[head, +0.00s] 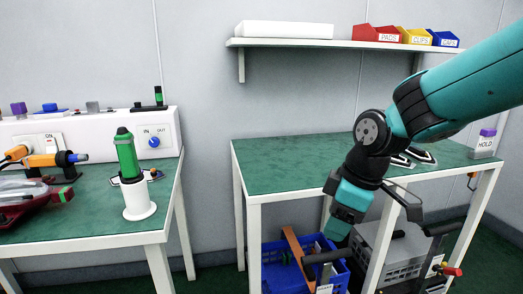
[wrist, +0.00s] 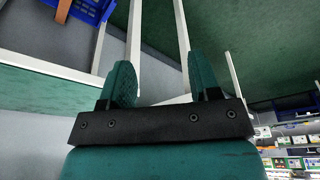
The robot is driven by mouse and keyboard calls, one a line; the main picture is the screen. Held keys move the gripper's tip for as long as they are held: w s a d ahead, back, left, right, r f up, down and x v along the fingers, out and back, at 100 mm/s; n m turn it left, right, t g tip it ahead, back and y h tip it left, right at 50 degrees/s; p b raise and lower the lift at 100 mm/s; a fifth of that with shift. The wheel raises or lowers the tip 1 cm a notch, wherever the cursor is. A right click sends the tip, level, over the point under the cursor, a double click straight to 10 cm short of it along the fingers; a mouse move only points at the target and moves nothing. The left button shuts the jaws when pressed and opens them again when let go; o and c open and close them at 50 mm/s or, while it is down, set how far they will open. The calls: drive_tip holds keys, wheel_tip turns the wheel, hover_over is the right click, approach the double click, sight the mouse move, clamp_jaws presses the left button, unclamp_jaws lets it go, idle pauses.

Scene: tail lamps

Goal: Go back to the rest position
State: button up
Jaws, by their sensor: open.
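My gripper (head: 341,226) hangs at the lower end of my teal arm in the head view, pointing down in front of the right-hand green-topped table (head: 290,160). In the wrist view, my gripper (wrist: 160,82) has its two teal fingers apart with nothing between them. Pale table legs and floor show beyond the fingers. My arm hides part of the right table and some things lying on it.
A blue crate (head: 276,272) and a grey crate (head: 398,262) stand below the right table. The left table (head: 95,213) holds a green-and-black tool in a white holder (head: 138,203). A wall shelf (head: 340,43) carries bins. Floor shows between the tables.

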drive_tip(key=s+r+m+g+y+p, duration=0.1)
drive_tip(key=s+r+m, duration=0.2)
drive_tip(key=s, duration=0.7)
drive_tip(key=s+r+m+p, duration=0.1)
drive_tip(key=s+r+m, duration=0.2)
drive_tip(key=s, duration=0.7)
wheel_tip(320, 180, up, 21)
drive_tip(key=p, duration=2.1)
drive_tip(key=shift+p, duration=0.3)
drive_tip(key=shift+w+a, duration=0.1)
drive_tip(key=shift+c, duration=0.4)
